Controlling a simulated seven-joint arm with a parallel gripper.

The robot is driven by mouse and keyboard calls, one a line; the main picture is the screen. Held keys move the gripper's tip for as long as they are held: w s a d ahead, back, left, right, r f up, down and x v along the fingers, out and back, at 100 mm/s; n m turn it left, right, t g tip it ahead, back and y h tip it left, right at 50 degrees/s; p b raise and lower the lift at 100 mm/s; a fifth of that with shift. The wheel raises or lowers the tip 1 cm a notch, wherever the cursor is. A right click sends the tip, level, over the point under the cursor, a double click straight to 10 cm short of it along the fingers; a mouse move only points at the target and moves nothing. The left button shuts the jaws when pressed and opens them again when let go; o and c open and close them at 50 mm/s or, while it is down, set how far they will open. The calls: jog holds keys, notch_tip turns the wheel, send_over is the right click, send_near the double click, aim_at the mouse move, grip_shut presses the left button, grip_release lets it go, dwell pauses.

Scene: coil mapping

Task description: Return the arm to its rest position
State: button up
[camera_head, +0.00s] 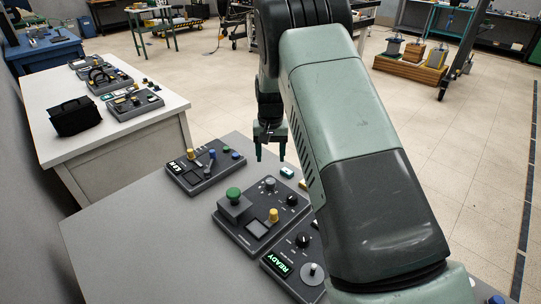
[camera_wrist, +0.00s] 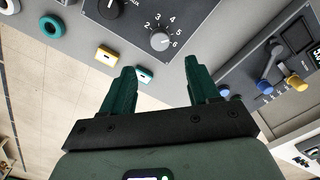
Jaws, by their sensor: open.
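My gripper (camera_head: 271,150) hangs at the end of my green and black arm, above the far right edge of the grey table (camera_head: 120,232). Its two dark green fingers are apart with nothing between them. In the wrist view my gripper (camera_wrist: 158,88) is also open and empty. A control box (camera_head: 204,172) with levers stands left of the gripper. A larger control box (camera_head: 258,220) with a green knob and a yellow knob stands nearer. My arm covers the right part of the table.
A box with a lit READY display (camera_head: 281,263) stands at the near side, partly behind my arm. Small yellow (camera_wrist: 106,54) and teal (camera_wrist: 145,75) blocks lie near the table edge. A white table (camera_head: 60,104) with a black bag (camera_head: 74,117) stands back left.

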jog(key=s+d+r+t, duration=0.1)
jog(key=s+d+r, duration=0.1)
jog(key=s+r, duration=0.5)
jog(key=s+d+r+t, duration=0.1)
jog(key=s+d+r, duration=0.1)
jog(key=r, duration=0.8)
jog(key=s+d+r+t, duration=0.1)
jog(key=s+d+r, duration=0.1)
jog(key=s+r, duration=0.5)
jog(key=s+d+r+t, duration=0.1)
jog(key=s+d+r, duration=0.1)
jog(key=s, duration=0.8)
jog(key=s+d+r+t, duration=0.1)
jog(key=s+r, duration=0.3)
jog(key=s, duration=0.7)
jog(key=shift+d+t, duration=0.3)
jog(key=shift+d, duration=0.55)
jog(key=shift+w, duration=0.1)
